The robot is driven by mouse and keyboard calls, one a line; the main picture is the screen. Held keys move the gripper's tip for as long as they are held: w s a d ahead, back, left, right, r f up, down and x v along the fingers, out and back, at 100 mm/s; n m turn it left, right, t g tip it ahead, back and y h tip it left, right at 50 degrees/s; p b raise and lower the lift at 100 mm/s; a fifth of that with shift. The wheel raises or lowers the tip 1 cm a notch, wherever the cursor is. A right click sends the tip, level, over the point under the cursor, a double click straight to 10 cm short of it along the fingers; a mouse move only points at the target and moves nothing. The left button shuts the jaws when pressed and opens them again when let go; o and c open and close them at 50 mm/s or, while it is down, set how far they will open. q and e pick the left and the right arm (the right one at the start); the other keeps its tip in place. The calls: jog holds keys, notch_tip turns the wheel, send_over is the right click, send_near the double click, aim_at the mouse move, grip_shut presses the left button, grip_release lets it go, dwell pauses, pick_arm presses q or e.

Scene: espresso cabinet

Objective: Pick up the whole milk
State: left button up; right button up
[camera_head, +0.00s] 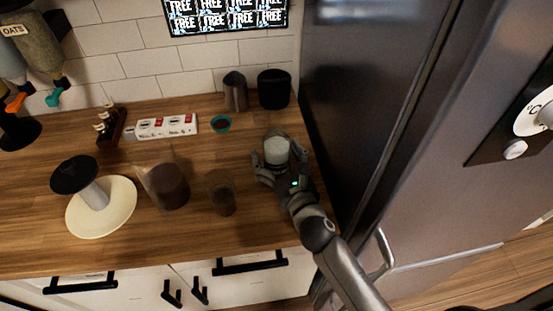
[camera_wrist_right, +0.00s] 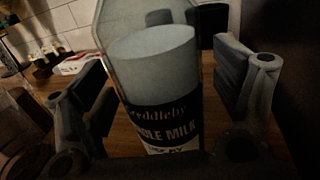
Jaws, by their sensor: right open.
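The whole milk is a clear container of white milk with a dark label; in the head view the milk (camera_head: 276,151) stands on the wooden counter near the fridge. In the right wrist view the milk (camera_wrist_right: 158,85) fills the middle, and its label reads in part "MILK". My right gripper (camera_head: 277,160) is open around the milk, one finger on each side. In the wrist view the right gripper (camera_wrist_right: 160,95) shows a gap between each finger and the container. The lower part of the milk is hidden by the gripper. My left gripper is not in view.
A glass of dark drink (camera_head: 221,193) and a larger dark-filled jug (camera_head: 169,185) stand to the left. A metal pitcher (camera_head: 235,92) and a black canister (camera_head: 274,89) stand behind. The fridge (camera_head: 365,100) closes off the right side. A round cream stand (camera_head: 118,207) is at left.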

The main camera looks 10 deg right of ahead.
aim_at(277, 145)
jog(key=c, duration=1.5)
jog(key=shift+o, duration=0.2)
jog(key=shift+r+p, duration=0.3)
jog(key=shift+r, duration=0.05)
notch_tip(277, 145, up, 3)
jog(key=p, duration=0.3)
jog(key=s+r+p, duration=0.1)
jog(key=r, duration=0.1)
jog(key=s+r+p, duration=0.2)
jog(key=s+a+r+p, duration=0.1)
jog(key=s+r+p, duration=0.1)
jog(key=s+a+r, duration=0.1)
jog(key=s+r, duration=0.2)
jog(key=s, duration=0.5)
jog(key=shift+s+a+r+p, duration=0.2)
jog(key=shift+s+p, duration=0.1)
jog(key=shift+p, duration=0.1)
